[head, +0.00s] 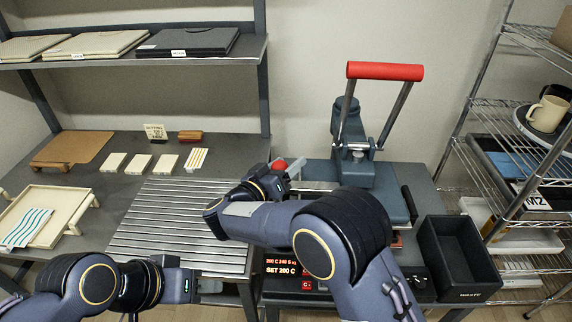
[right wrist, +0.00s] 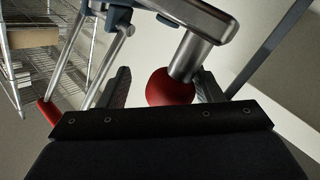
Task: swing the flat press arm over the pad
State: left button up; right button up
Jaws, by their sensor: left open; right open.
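The press (head: 356,172) is a blue-grey machine with a raised red bar handle (head: 385,71) on two metal arms. A red ball knob (head: 280,165) on a metal rod shows at its left side. In the right wrist view the red ball (right wrist: 170,88) sits between the two fingers of my right gripper (right wrist: 165,88), which is open around it; I cannot tell whether they touch. A flat blue-grey surface, apparently the pad or plate (head: 393,205), shows partly behind my right arm. My left gripper (head: 205,286) is open and empty by the table's front edge.
A slatted metal rack (head: 165,225) lies left of the press. A black bin (head: 455,258) stands at its right, beside a wire shelf (head: 540,180) with mugs. A lit control display (head: 282,268) is at the front. A cream tray (head: 50,212) stands far left.

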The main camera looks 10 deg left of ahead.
jog(key=b+v, duration=0.1)
jog(key=v, duration=0.6)
jog(key=shift+s, duration=0.3)
jog(key=shift+a, duration=0.15)
